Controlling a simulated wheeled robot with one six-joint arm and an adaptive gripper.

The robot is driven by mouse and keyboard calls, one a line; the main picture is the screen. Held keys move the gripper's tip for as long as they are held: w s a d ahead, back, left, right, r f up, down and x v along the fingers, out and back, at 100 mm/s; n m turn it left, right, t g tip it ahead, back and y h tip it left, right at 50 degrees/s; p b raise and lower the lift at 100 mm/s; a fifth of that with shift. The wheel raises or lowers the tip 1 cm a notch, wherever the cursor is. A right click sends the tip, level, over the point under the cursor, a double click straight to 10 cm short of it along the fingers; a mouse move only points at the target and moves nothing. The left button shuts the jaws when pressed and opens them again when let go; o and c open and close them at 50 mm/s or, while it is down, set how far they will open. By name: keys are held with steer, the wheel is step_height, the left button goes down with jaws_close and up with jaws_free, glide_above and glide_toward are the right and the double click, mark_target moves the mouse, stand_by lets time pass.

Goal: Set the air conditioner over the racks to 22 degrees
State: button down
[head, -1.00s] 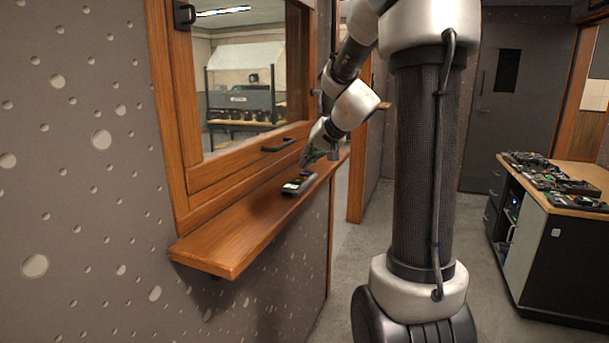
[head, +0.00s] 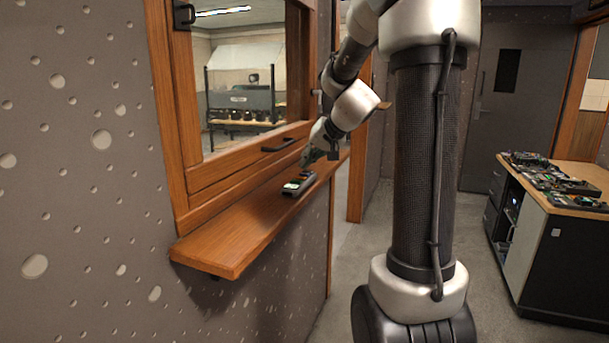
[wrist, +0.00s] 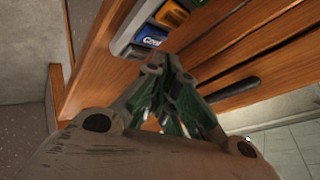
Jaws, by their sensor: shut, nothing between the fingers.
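My gripper (head: 305,171) is just above the remote's far end in the head view. In the wrist view the green-sided fingers (wrist: 170,68) are shut and empty, with their tips close to the keys. I cannot tell whether they touch the remote. The fingers hide part of it. I cannot make out the air conditioner or any display reading.
The wooden ledge (head: 225,243) is clear in front of the remote. A sliding window frame with a black handle (head: 278,145) rises behind it. A cabinet (head: 546,253) with several circuit boards on top stands at right. Grey floor lies between.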

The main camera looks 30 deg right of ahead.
mark_target(307, 173)
steer(key=shift+f, duration=0.2)
steer(key=shift+f, duration=0.25)
steer(key=shift+f, duration=0.3)
stand_by(0.7)
steer(key=shift+r, duration=0.75)
steer(key=shift+r, duration=2.5)
